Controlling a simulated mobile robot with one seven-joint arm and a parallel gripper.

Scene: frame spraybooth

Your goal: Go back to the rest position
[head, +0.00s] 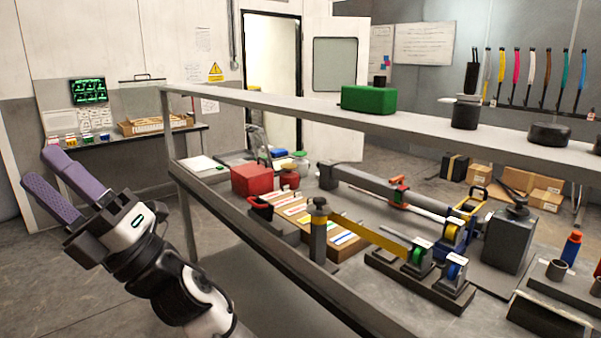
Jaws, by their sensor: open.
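My gripper (58,186) is at the left of the head view, at the end of my white and black arm. Its two purple fingers point up and to the left and stand apart. It is open, with nothing visible between the fingers. It hangs in free space left of the workbench (345,291), touching nothing that I can see.
The bench holds a red box (251,179), tape rolls (419,253) and several tools. A green box (368,99) sits on its upper shelf (270,106). A side table (113,142) stands behind my gripper. Cardboard boxes (545,198) lie at the back right. The floor at left is clear.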

